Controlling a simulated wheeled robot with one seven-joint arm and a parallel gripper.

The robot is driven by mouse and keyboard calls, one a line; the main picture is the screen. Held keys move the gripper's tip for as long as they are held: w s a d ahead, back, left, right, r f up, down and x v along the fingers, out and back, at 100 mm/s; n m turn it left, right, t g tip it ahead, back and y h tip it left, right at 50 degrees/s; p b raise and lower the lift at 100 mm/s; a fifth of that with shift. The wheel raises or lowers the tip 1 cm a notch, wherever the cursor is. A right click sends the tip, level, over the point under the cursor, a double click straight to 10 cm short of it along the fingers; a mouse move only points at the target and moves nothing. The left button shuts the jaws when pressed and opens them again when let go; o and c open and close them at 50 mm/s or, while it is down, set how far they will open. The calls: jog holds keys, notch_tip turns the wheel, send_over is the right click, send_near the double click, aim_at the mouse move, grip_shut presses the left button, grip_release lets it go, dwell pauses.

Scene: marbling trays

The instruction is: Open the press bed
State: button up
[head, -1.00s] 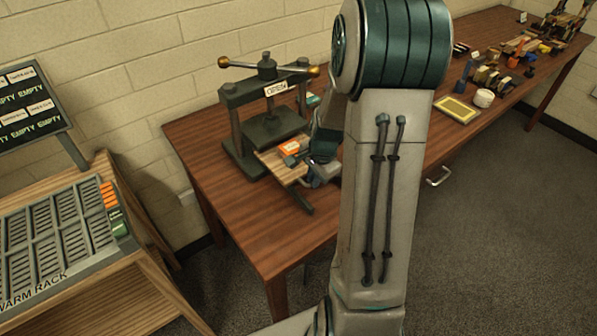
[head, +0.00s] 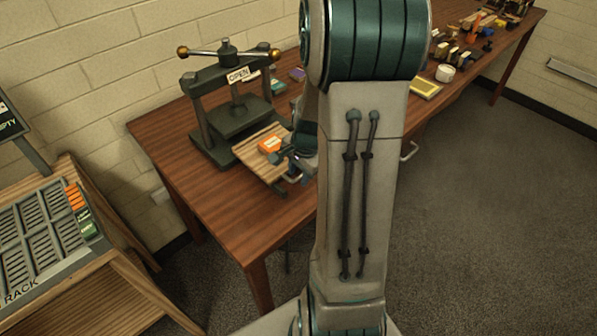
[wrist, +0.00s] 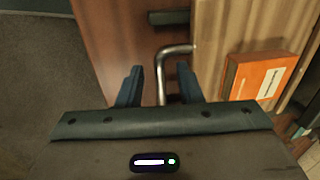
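The press (head: 202,130) is a dark green frame with a brass-knobbed screw bar, standing at the left of the wooden table, with a sign reading OPEN (head: 238,75) on it. Its wooden bed (head: 250,158) sticks out of the front, bearing an orange box (head: 270,144). In the wrist view the bed (wrist: 207,60) is at the right with the orange box (wrist: 258,78). My gripper (wrist: 160,78) is open; its fingers stand either side of the bed's bent metal handle (wrist: 163,62), with gaps visible. In the head view my arm partly hides my gripper (head: 290,158).
The table (head: 215,210) carries a yellow framed item (head: 426,88), a white jar (head: 445,73) and several tools farther right. A slotted rack (head: 40,235) stands at the left. Grey floor (head: 470,220) is clear at the right.

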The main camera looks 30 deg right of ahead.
notch_tip(320, 180, up, 14)
jog(key=s, duration=0.2)
jog(key=shift+s+d+f, duration=0.2)
jog(key=shift+d, duration=0.15)
dwell(0.6)
jog(key=s+a+r+n+t, duration=0.1)
jog(key=s+a+r+n, duration=0.1)
jog(key=s+a+n, duration=0.9)
jog(key=a+n, duration=0.4)
jog(key=shift+s, duration=0.1)
